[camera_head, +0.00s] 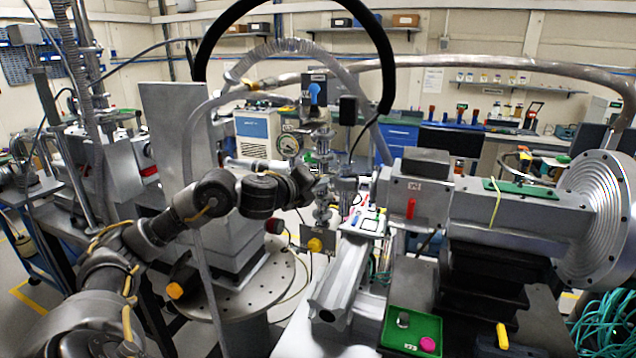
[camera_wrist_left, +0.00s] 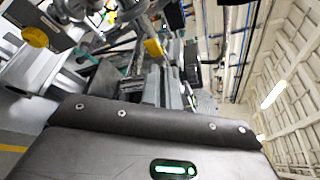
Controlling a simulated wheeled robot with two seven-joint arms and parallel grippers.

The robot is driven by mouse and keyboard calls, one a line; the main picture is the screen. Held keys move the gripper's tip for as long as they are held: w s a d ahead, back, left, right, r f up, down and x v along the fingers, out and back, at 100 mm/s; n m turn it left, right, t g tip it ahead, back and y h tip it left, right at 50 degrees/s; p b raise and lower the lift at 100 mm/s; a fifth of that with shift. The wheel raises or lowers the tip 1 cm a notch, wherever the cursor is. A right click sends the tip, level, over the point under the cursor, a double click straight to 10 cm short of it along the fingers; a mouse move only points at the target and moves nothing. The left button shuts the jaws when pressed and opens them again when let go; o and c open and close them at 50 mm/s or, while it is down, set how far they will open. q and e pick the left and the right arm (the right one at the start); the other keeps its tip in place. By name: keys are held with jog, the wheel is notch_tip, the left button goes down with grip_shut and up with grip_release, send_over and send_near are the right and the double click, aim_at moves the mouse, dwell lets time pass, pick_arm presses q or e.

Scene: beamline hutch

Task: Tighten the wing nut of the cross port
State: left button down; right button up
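My left arm comes in from the left in the head view. Its gripper (camera_head: 308,184) is at the metal vacuum cross (camera_head: 323,160), in the middle of the picture. The fingers are small and mixed up with the metal fittings, so I cannot tell whether they touch the wing nut or are open. The wing nut itself is too small to make out. A yellow knob (camera_head: 315,244) sits below the cross; a yellow knob also shows at the upper left of the left wrist view (camera_wrist_left: 34,37). The wrist view shows mostly my dark gripper housing, with no fingertips clear. My right gripper is not in view.
A grey beamline housing with a red lever (camera_head: 411,208) stands close to the right. A green tray (camera_head: 411,329) lies at the front. A round perforated table (camera_head: 275,290) is below the arm. A black hose (camera_head: 300,12) arches above the cross.

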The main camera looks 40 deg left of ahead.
pick_arm(q)
jog(key=shift+d+f, duration=0.1)
jog(key=shift+f, duration=0.1)
jog(key=c, duration=1.6)
grip_release()
jog(key=shift+r, duration=0.1)
jog(key=shift+c, duration=0.2)
jog(key=shift+s, duration=0.15)
jog(key=b+v, duration=0.8)
jog(key=v, duration=0.2)
jog(key=shift+s, duration=0.4)
jog(key=shift+r, duration=0.1)
